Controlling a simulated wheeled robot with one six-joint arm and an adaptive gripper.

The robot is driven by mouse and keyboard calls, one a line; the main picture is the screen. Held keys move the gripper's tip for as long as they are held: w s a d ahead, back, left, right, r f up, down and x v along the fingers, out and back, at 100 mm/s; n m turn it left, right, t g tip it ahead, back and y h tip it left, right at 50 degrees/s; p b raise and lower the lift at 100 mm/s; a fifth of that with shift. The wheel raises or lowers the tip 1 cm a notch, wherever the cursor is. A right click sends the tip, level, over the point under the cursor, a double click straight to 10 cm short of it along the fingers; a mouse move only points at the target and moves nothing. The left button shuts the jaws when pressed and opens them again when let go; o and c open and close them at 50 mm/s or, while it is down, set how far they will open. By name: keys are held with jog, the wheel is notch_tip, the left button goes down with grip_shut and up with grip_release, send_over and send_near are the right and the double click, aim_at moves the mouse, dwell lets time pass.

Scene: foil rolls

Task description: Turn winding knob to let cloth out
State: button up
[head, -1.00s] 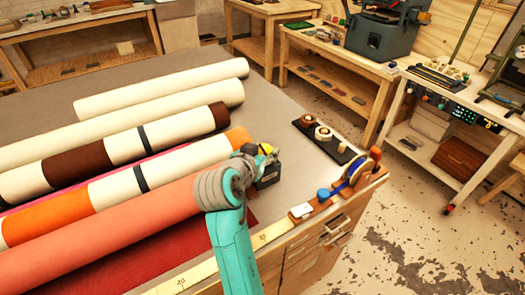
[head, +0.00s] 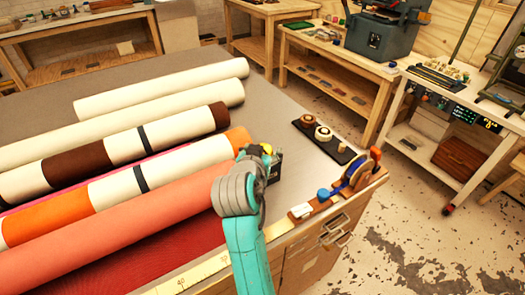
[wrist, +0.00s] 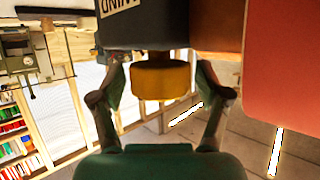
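In the head view the knob (head: 266,149) and box (head: 275,168) sit at the right end of the salmon cloth roll (head: 120,225). My gripper (wrist: 162,67) is open, with one finger on each side of the knob. A gap shows on both sides. Red cloth (head: 190,242) lies in front of the salmon roll. My wrist hides part of the box in the head view.
More cloth rolls (head: 160,110) lie behind on the table (head: 265,95). A black tray (head: 345,153) with small spools, a tape dispenser (head: 352,180) and a yellow ruler strip (head: 205,271) lie near the table's edge. The table is clear behind the tray.

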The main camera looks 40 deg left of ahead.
jog(key=v, duration=1.2)
jog(key=shift+s+d, duration=0.1)
dwell(0.5)
